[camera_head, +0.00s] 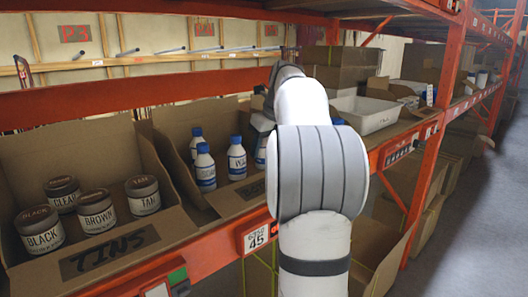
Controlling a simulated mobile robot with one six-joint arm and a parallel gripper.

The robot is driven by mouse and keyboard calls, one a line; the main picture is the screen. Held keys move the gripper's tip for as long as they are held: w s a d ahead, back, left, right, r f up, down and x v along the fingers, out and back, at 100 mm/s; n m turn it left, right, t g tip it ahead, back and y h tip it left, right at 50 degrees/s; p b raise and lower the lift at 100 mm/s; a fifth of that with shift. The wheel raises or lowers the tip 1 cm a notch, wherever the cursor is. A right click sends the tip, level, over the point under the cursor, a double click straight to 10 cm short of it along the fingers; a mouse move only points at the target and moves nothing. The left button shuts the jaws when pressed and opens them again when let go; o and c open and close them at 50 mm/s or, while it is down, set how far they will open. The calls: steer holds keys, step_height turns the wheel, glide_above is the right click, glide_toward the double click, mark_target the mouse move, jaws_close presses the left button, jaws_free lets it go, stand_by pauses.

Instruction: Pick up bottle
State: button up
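Several white bottles with blue caps stand upright in an open cardboard box (226,198) on the rack shelf. One bottle (237,160) stands just left of my arm, another bottle (205,168) is further left, and one (196,143) is behind it. A further bottle (260,152) is partly hidden by my arm. My white and grey arm reaches over the right side of this box. My gripper is hidden behind the arm, so its fingers and anything in them cannot be seen.
An open box marked TINS (110,250) with several labelled tins stands to the left. A white bin (368,114) and cardboard boxes (340,66) are to the right. An orange front beam (215,258), an upright post (432,140) and a shelf above bound the space.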

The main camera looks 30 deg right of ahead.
steer(key=c, duration=0.6)
steer(key=shift+o, duration=0.2)
steer(key=shift+r, duration=0.1)
step_height(320, 180, up, 9)
steer(key=shift+r+p, duration=0.1)
steer(key=shift+p, duration=0.4)
step_height(320, 180, down, 4)
steer(key=b, duration=0.4)
steer(key=shift+r, duration=0.1)
